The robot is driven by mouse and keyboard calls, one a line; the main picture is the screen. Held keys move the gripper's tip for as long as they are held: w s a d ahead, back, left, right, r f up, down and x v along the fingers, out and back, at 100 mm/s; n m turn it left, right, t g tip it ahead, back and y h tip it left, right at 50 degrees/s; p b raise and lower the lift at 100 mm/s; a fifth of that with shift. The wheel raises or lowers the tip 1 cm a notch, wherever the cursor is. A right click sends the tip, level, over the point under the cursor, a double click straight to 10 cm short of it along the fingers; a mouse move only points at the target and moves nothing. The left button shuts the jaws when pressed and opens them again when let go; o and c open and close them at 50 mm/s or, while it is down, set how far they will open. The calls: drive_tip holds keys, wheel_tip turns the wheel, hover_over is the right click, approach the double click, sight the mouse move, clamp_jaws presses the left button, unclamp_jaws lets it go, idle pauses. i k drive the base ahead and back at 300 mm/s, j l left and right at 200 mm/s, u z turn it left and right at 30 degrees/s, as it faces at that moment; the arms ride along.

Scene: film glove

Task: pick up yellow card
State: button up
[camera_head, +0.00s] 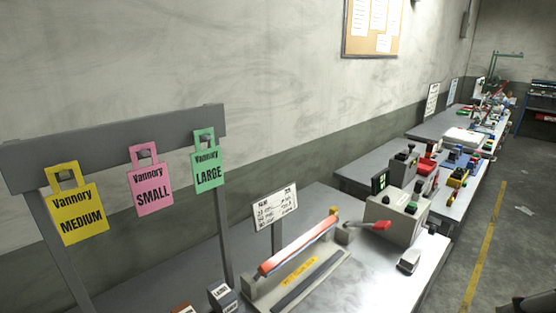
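The yellow card (80,210), printed "Vannory MEDIUM", hangs upright by its square loop handle near the left end of a grey rack bar (95,150). A pink card (151,188) printed "SMALL" hangs in the middle of the bar. A green card (208,168) printed "LARGE" hangs to its right. The three cards hang apart from each other. My gripper is not visible in this view.
Below and right of the rack, a metal bench (375,275) bears a sealer with a red bar (298,245), a white sign (275,207) and a grey control box (395,217). Small labelled blocks (222,297) sit at the bottom. Open floor (515,235) lies at right.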

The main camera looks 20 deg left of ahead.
sight(78, 214)
drive_tip(key=u, duration=1.9)
drive_tip(key=k+l+u, duration=0.15)
drive_tip(key=u, duration=0.2)
drive_tip(key=k+l+u, duration=0.1)
drive_tip(key=u, duration=0.2)
drive_tip(key=k, duration=0.1)
